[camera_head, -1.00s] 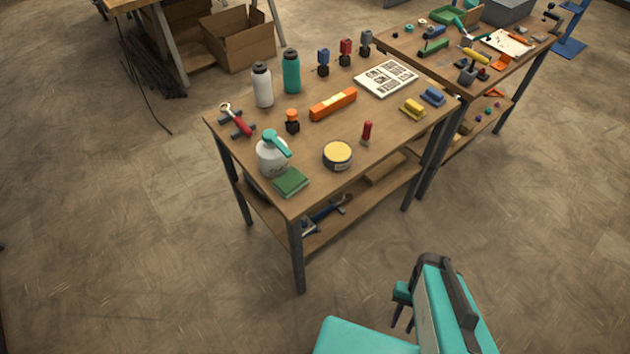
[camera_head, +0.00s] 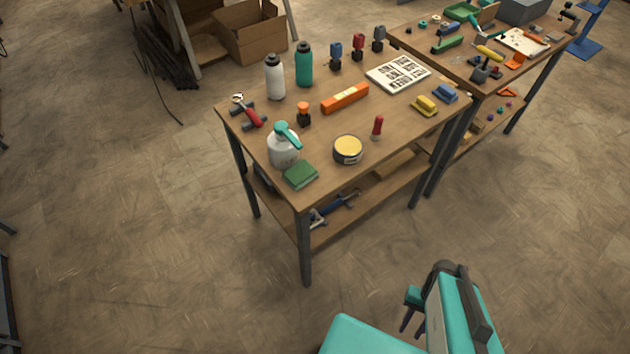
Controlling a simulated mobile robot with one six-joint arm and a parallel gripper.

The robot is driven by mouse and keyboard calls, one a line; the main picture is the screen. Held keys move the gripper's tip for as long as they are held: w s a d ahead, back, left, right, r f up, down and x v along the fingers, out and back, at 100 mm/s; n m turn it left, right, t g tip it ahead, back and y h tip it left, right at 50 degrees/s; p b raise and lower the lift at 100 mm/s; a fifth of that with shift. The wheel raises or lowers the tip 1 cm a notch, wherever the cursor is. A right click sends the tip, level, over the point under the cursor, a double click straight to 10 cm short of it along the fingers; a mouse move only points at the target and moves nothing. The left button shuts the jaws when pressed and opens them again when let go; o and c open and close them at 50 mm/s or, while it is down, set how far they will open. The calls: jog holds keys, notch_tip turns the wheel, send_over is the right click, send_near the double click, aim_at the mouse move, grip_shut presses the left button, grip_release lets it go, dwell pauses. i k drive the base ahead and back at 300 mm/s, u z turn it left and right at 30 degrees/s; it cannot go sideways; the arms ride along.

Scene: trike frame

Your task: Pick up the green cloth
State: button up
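The green cloth (camera_head: 300,175) lies folded flat near the front left corner of the wooden table, just in front of a white bottle (camera_head: 284,150) with a teal top. My gripper (camera_head: 409,322) is at the bottom of the view, in front of the table, to the right of and well apart from the cloth. Its dark fingers point downward beside my teal arm. They look slightly apart with nothing between them, though they are small in view.
A round yellow-topped tin (camera_head: 348,150) and a red-handled tool (camera_head: 377,127) stand right of the cloth. An orange level (camera_head: 345,98) lies further back. A second cluttered table (camera_head: 500,85) adjoins at the right. The floor (camera_head: 180,260) before the table is clear.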

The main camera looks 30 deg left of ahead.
aim_at(302, 172)
jog(key=k, duration=1.8)
jog(key=u, duration=3.55)
jog(key=i, duration=0.1)
jog(key=z, duration=2)
jog(key=i, duration=1)
jog(key=u, duration=0.05)
